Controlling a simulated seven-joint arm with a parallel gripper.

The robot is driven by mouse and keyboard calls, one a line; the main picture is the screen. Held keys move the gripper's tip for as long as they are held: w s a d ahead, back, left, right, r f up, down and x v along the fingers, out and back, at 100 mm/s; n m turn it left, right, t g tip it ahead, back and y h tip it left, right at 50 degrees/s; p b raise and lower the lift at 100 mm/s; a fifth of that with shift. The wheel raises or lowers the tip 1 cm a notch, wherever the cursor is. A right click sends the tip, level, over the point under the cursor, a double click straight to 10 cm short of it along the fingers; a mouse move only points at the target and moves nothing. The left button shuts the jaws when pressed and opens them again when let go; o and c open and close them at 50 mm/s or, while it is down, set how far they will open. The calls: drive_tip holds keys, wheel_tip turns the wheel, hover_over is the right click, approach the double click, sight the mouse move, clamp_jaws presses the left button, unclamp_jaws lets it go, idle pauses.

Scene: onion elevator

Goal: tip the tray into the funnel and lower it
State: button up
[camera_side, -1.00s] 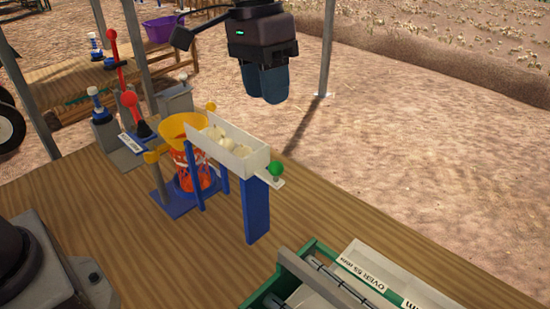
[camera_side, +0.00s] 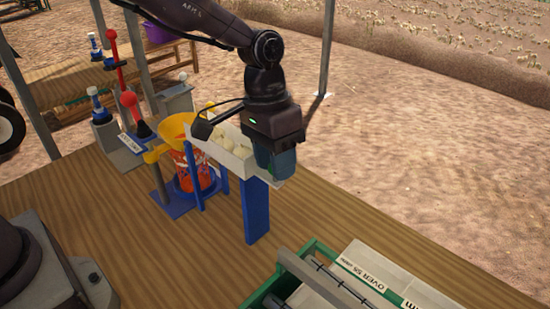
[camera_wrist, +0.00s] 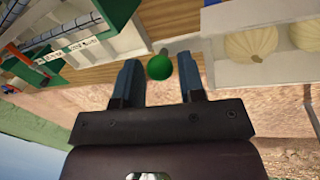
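The white tray (camera_side: 212,150) holds several pale onions (camera_side: 224,149) and stands level on blue posts (camera_side: 256,208). Its left end reaches the yellow funnel (camera_side: 172,128), which sits over an orange-red mesh bag (camera_side: 187,168). My gripper (camera_side: 276,165) is at the tray's right end and hides the green knob in the side view. In the wrist view the green knob (camera_wrist: 160,67) shows between the tips of my open fingers (camera_wrist: 160,82). I cannot tell whether either finger touches it. The tray (camera_wrist: 225,17) and onions (camera_wrist: 258,43) are to the right there.
A green-framed sorter (camera_side: 318,249) with white panels lies at the front right. The table (camera_side: 190,255) is bare in front of the tray.

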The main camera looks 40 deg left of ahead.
drive_tip(key=shift+c, duration=0.3)
clamp_jaws()
